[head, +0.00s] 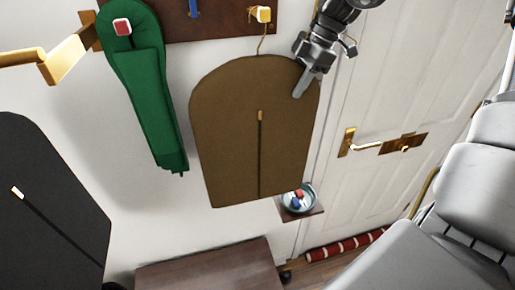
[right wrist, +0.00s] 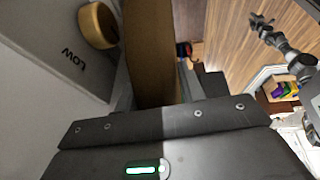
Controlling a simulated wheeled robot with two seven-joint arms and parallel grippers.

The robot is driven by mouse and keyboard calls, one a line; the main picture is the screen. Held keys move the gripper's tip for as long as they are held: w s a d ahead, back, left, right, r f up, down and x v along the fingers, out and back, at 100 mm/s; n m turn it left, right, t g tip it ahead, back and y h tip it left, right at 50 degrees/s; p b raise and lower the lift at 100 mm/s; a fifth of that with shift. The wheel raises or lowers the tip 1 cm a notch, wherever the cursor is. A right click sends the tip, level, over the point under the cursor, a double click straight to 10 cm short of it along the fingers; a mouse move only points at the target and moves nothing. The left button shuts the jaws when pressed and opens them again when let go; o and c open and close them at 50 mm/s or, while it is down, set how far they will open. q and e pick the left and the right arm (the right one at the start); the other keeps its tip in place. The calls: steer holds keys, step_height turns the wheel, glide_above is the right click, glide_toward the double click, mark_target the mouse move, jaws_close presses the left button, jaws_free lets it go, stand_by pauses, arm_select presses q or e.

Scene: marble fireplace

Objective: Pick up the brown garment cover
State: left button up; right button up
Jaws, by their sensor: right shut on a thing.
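The brown garment cover (head: 225,130) hangs upright below the rack in the head view, with a hanger hook at its top and a zip down its middle. My right gripper (head: 301,88) is at its upper right edge, shut on it. In the right wrist view, the brown cover (right wrist: 151,55) runs edge-on between the fingers of my right gripper (right wrist: 150,98). The hanger hook reaches up to a yellow-faced peg (head: 262,14); I cannot tell whether it still rests on the peg. My left gripper is not in view.
A green garment (head: 140,80) hangs to the left and a black garment cover (head: 50,210) lower left. A white door (head: 385,90) with a brass handle (head: 347,142) stands right. A brown wooden surface (head: 210,270) lies at the bottom.

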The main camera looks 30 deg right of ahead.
jaws_close()
steer(key=shift+r, duration=0.15)
